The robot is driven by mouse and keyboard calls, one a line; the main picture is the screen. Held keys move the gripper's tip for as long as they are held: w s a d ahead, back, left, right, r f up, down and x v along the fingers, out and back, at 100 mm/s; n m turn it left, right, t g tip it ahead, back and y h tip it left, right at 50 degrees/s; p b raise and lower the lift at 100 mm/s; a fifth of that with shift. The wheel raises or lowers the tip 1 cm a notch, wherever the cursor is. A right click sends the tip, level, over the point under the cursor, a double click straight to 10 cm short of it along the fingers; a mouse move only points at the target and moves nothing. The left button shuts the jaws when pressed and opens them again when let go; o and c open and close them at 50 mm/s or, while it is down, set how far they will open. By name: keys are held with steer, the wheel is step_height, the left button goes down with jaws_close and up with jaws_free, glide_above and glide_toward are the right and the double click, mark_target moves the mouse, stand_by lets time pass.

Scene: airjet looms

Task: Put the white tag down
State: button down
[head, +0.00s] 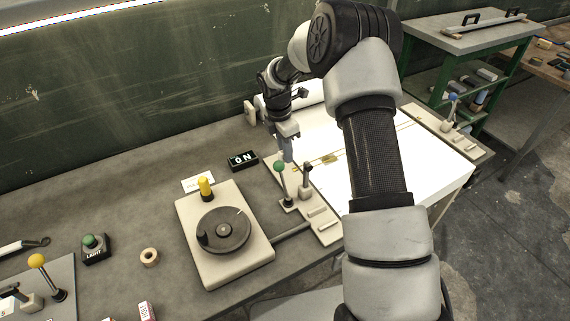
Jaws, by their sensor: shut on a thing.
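My gripper (287,157) points down over the left edge of the white lit panel, just behind the green-knobbed lever. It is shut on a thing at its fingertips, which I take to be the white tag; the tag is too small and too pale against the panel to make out. I cannot tell whether it touches the surface below. A separate white card (198,182) with dark print lies on the grey table, behind the yellow-knobbed device.
A black ON sign (242,160) stands left of my gripper. A green-knobbed lever (281,180) rises close in front. A beige device with a dark disc (224,231), a wooden ring (149,257) and a green LIGHT button (90,241) are further left. Bare grey table (130,190) lies at left.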

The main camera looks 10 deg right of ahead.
mark_target(285, 172)
steer(key=shift+f, duration=2.6)
steer(key=shift+f, duration=0.1)
steer(key=shift+f, duration=0.15)
steer(key=c, duration=1.7)
jaws_free()
steer(key=shift+o, duration=0.2)
steer(key=shift+r, duration=0.2)
